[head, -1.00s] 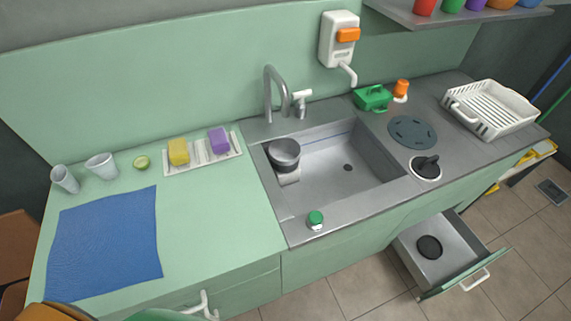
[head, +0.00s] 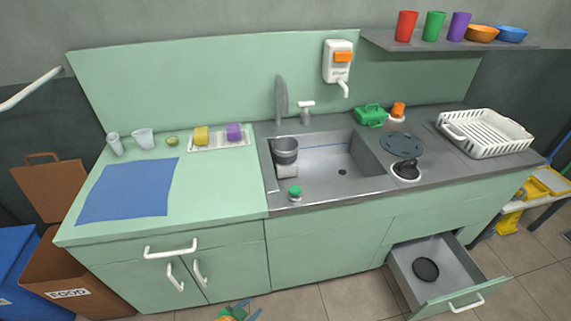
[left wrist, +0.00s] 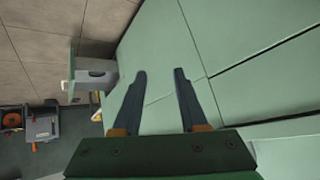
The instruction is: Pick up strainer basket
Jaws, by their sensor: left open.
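No piece is clearly marked as the strainer basket. A grey round cup-like vessel (head: 285,147) sits at the left end of the sink (head: 335,180), and may be it. A dark round disc (head: 426,270) lies in the open drawer (head: 455,262). A black-handled piece on a white ring (head: 407,170) is on the counter right of the sink. My left gripper (left wrist: 160,72) is open, with nothing between its fingers, in front of the green cabinet fronts. My right gripper is out of view.
A white dish rack (head: 485,132) and a dark round plate (head: 401,144) are on the right counter. A blue mat (head: 128,190) lies on the left. The open drawer juts into the floor space at right.

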